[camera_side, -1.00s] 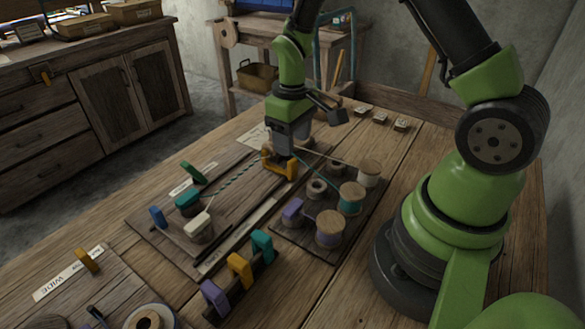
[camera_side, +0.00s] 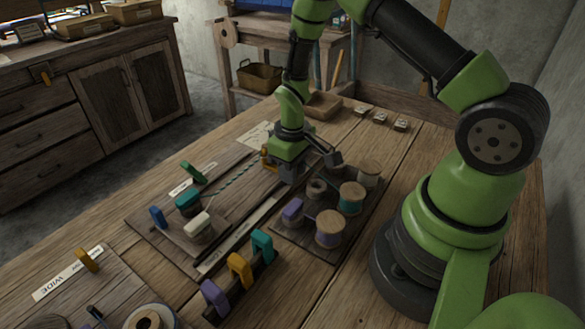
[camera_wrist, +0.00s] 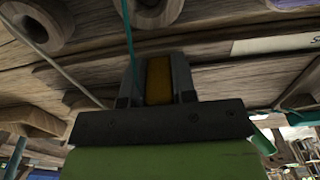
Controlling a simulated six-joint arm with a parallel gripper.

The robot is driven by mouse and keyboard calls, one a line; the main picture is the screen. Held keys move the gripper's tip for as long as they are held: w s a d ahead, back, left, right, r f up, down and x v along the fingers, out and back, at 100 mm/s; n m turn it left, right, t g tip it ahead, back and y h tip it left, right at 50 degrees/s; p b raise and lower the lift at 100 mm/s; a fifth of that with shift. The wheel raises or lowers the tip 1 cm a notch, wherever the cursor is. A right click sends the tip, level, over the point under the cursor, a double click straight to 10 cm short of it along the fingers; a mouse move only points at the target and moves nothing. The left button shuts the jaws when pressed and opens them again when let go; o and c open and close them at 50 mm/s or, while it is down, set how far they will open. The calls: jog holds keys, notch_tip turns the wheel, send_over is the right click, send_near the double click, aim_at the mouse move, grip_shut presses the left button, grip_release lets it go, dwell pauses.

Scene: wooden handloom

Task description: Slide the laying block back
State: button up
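My gripper (camera_side: 287,177) is low over the back of the loom board, pointing down. In the wrist view its grey fingers (camera_wrist: 157,88) stand on both sides of a yellow-orange piece, which I take for the laying block (camera_wrist: 158,80). It fills the space between them and no gap shows, so the gripper looks shut on it. In the side view only a small orange part (camera_side: 266,157) shows at the gripper's left; the rest is hidden. A twisted green-and-white cord (camera_side: 237,181) runs from the gripper towards the front pegs.
A spool board (camera_side: 283,228) with several thread spools lies right of the gripper. A rack of purple, yellow and teal clips (camera_side: 240,270) stands in front. Small labelled blocks (camera_side: 380,117) lie behind.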

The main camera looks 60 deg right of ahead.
aim_at(271, 200)
grip_shut()
jog(key=shift+a, duration=3.8)
jog(key=o, duration=0.6)
grip_release()
jog(key=shift+o, duration=0.5)
jog(key=shift+r, duration=0.1)
notch_tip(271, 200, up, 10)
